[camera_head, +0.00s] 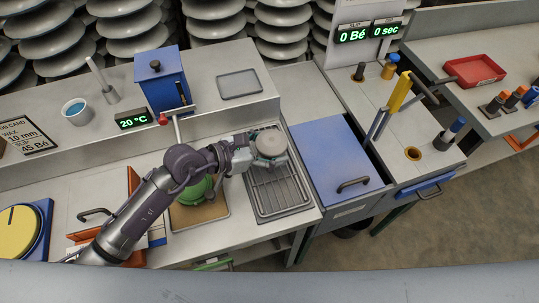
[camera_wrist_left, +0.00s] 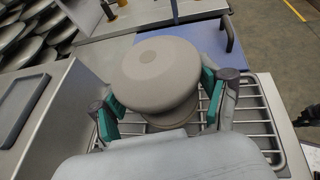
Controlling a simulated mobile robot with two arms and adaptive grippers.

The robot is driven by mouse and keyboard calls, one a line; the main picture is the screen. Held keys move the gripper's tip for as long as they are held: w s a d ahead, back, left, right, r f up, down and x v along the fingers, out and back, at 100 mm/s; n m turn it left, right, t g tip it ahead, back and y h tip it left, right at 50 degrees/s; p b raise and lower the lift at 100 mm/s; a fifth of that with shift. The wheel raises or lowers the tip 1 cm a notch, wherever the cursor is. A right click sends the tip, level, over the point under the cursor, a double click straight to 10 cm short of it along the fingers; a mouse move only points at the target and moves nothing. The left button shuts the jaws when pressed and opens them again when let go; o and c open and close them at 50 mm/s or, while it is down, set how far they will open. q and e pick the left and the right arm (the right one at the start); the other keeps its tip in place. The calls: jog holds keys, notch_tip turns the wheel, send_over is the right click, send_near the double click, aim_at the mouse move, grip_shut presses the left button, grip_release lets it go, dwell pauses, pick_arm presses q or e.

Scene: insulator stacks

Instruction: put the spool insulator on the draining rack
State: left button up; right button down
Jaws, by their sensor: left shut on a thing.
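The spool insulator (camera_head: 271,143) is a grey-beige, round, waisted piece. My left gripper (camera_head: 268,152) is shut on it, over the back part of the draining rack (camera_head: 280,196). In the left wrist view the spool insulator (camera_wrist_left: 156,72) sits upright between the green-padded fingers of my left gripper (camera_wrist_left: 160,105), with rack bars (camera_wrist_left: 252,128) showing beside and below it. I cannot tell whether its base touches the bars. The front of the wire rack is bare.
A blue-lidded box (camera_head: 335,160) with a dark handle stands right of the rack. A green round object (camera_head: 196,192) on a brown board is left of it, partly behind my arm. A blue tank (camera_head: 160,78) and a grey tray (camera_head: 239,83) are on the raised shelf behind.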

pick_arm(q)
jog(key=shift+w+a+f, duration=0.1)
jog(key=shift+w+a, duration=0.1)
jog(key=shift+w, duration=0.05)
jog(key=shift+f, duration=0.35)
notch_tip(320, 180, down, 3)
jog(key=shift+f, duration=0.15)
pick_arm(e)
jog(key=shift+w+d+f, duration=0.1)
jog(key=shift+w+d, duration=0.05)
jog(key=shift+d, duration=0.2)
pick_arm(q)
jog(key=o, duration=1.2)
jog(key=shift+f, duration=0.25)
jog(key=o, duration=0.5)
jog(key=shift+r, duration=0.1)
pick_arm(e)
jog(key=shift+a+f, duration=0.1)
jog(key=shift+a, duration=0.3)
pick_arm(q)
jog(key=shift+r, duration=0.1)
